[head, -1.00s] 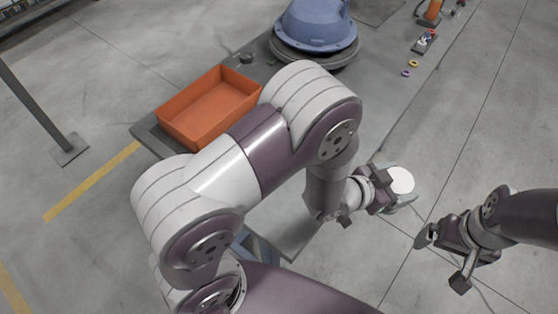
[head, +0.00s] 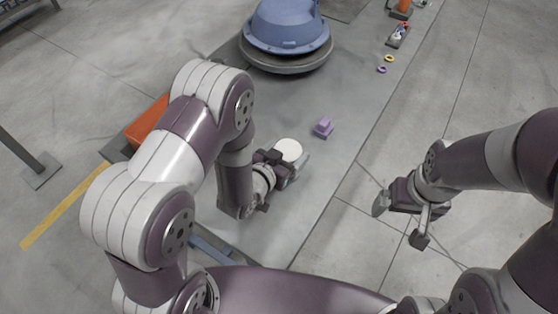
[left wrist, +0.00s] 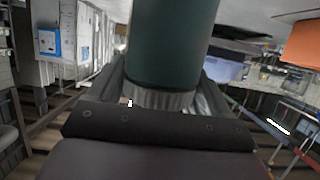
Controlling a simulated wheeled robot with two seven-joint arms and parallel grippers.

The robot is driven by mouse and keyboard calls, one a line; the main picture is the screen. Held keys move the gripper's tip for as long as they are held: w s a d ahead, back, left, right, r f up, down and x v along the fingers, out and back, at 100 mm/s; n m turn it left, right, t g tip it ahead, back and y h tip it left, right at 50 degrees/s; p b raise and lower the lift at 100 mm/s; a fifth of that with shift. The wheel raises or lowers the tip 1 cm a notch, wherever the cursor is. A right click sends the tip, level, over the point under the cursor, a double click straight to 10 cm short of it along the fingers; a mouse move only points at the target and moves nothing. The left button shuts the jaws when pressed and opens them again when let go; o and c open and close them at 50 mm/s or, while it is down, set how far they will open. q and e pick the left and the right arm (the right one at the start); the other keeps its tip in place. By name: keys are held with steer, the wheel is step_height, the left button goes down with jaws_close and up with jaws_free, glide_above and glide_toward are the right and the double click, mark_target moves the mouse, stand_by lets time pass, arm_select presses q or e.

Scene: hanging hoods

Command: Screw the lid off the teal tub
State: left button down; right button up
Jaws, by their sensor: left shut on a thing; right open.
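My left gripper (head: 282,170) is shut on the teal tub. In the head view, the tub's round white lid (head: 288,150) faces up and hides most of the body. In the left wrist view the picture looks upside down: the dark teal body (left wrist: 172,45) is at the top and the pale ribbed lid band (left wrist: 163,98) is between my left fingers (left wrist: 160,92). I cannot tell whether the tub touches the bench. My right gripper (head: 400,222) is open and empty, off to the right of the bench, apart from the tub.
The grey bench (head: 350,110) carries a purple block (head: 324,127) just beyond the tub, a blue hood (head: 287,28) on a round base, and small rings (head: 386,63). An orange bin (head: 146,122) is partly hidden behind my left arm. The bench's right side is mostly clear.

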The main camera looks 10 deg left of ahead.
arm_select(q)
steer(key=shift+w+a+f, duration=0.15)
steer(key=shift+a+f, duration=0.1)
steer(key=shift+a, duration=0.2)
steer(key=shift+w+a+f, duration=0.15)
steer(key=shift+a+f, duration=0.1)
steer(key=shift+a, duration=0.2)
step_height(320, 180, down, 4)
steer(key=shift+a+f, duration=0.1)
steer(key=shift+f, duration=0.1)
jaws_free()
steer(key=shift+r, duration=0.2)
